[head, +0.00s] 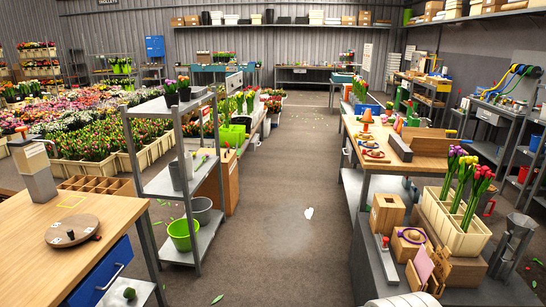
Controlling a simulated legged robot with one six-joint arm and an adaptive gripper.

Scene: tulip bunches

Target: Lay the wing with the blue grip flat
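I cannot make out for certain a wing with a blue grip. My gripper is not in view.
A grey rack (160,187) with buckets stands left of the aisle (285,205). A low platform at right holds a tulip crate (455,225), wooden boxes (387,212) and a metal stand (512,245). The aisle is mostly clear, with scattered leaves and a white scrap (308,213).

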